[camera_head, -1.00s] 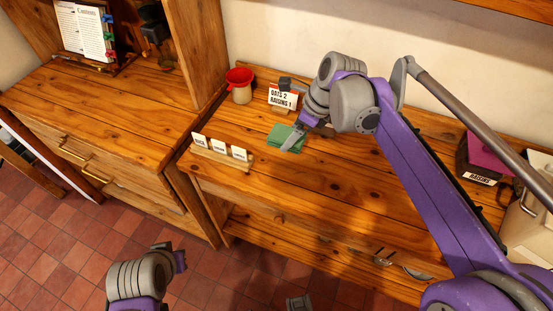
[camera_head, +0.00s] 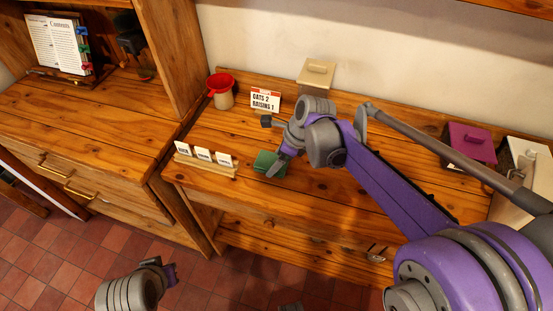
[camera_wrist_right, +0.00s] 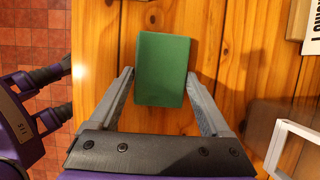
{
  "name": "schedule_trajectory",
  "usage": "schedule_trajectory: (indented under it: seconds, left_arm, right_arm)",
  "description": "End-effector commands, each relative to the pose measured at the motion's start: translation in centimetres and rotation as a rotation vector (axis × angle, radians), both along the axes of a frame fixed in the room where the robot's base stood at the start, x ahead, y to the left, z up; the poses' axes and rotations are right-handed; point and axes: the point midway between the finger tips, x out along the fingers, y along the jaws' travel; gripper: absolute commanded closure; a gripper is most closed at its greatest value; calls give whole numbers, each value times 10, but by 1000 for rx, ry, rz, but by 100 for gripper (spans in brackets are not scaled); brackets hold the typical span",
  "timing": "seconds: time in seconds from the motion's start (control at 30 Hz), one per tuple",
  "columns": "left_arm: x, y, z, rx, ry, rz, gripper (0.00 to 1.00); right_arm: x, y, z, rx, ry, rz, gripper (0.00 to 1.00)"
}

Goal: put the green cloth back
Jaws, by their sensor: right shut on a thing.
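The green cloth (camera_head: 265,161) is a small folded rectangle at the wooden worktop, right of the small card rack. In the right wrist view the cloth (camera_wrist_right: 162,68) lies between the two fingers, which touch its left and right edges. My right gripper (camera_head: 274,166) is shut on it. I cannot tell whether the cloth rests on the wood or is slightly above it. My left gripper (camera_head: 168,272) is low at the left, over the floor, away from the cloth; its fingers are not clear.
A rack with white cards (camera_head: 205,163) stands left of the cloth. Behind are a red-topped jar (camera_head: 221,93), an "OATS 2 RAISINS 1" sign (camera_head: 265,100) and a beige canister (camera_head: 316,75). A purple-lidded box (camera_head: 469,143) stands at right. The worktop's front is clear.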

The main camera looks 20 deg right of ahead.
Motion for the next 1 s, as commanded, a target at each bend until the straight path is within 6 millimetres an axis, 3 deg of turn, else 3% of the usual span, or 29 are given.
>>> schedule_trajectory:
  seconds: [0.17,0.2,0.27,0.5,0.67,1.0]
  left_arm:
    - [-1,0,-3,0,1,0,100]
    - [-1,0,-3,0,1,0,100]
    - [-1,0,-3,0,1,0,100]
    - [0,0,-2,0,1,0,100]
    - [0,0,1,0,-1,0,100]
    - [2,0,8,0,-4,0,100]
  right_arm:
    - [0,0,-4,0,0,0,70]
    - [0,0,-3,0,0,0,13]
    - [0,0,-3,0,0,0,2]
    - [0,0,-2,0,0,0,0]
    - [-2,-3,9,0,0,-1,0]
    - [-17,-25,74,0,0,-2,0]
